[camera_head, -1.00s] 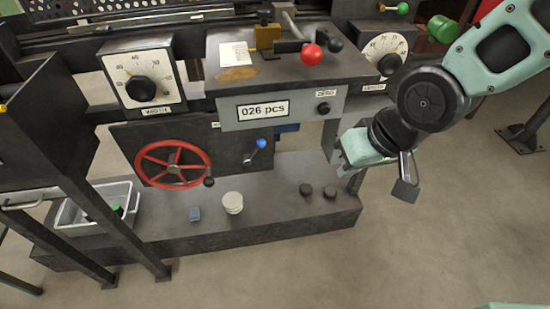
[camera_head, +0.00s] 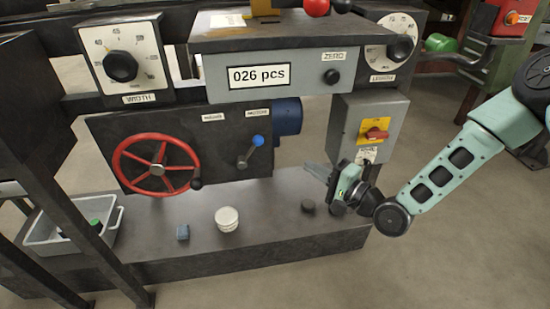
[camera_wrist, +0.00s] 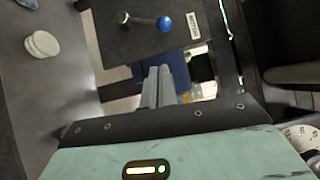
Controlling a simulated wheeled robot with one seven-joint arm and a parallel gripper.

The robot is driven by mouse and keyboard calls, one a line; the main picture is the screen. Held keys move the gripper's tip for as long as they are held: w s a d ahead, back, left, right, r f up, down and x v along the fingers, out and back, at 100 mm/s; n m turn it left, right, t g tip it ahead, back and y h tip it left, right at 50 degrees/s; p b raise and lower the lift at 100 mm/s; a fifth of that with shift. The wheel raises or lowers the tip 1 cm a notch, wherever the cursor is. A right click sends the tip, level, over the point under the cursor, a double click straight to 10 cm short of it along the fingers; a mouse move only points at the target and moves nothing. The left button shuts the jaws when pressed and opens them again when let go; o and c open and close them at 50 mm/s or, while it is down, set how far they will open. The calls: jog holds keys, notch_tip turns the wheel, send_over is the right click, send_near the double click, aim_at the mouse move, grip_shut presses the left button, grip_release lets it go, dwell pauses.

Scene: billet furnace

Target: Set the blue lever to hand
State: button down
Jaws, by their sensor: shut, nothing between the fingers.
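The blue lever (camera_head: 258,141) is a short grey arm with a blue ball on its end, on the dark panel right of the red handwheel. It points up and to the right, towards the label that seems to read MOTOR (camera_head: 257,113). In the wrist view the lever's blue ball (camera_wrist: 164,23) shows near the top, beyond my fingers. My gripper (camera_head: 308,168) is to the right of the lever and a little lower, apart from it. Its fingers (camera_wrist: 158,72) are together and empty. A second small label (camera_head: 213,117) sits left of the first; its text is too small to read surely.
The red handwheel (camera_head: 157,165) is left of the lever. A grey switch box (camera_head: 375,110) with a red knob stands right, close behind my gripper. The bench below holds white discs (camera_head: 227,217), a blue block (camera_head: 183,232) and a dark puck (camera_head: 308,207). A grey bin (camera_head: 42,234) is at left.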

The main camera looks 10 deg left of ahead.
aim_at(251, 153)
jog(key=shift+w+d+f+m+t, duration=0.25)
jog(key=shift+d+f+m+t, duration=0.25)
jog(key=shift+m+t, duration=0.3)
jog(key=s+a+b+x, duration=0.1)
jog(key=s+a+x, duration=0.1)
jog(key=x, duration=1)
jog(key=shift+a+r+b, duration=0.2)
jog(key=shift+r+b, duration=0.2)
jog(key=shift+r+y, duration=0.15)
jog(key=shift+y, duration=0.15)
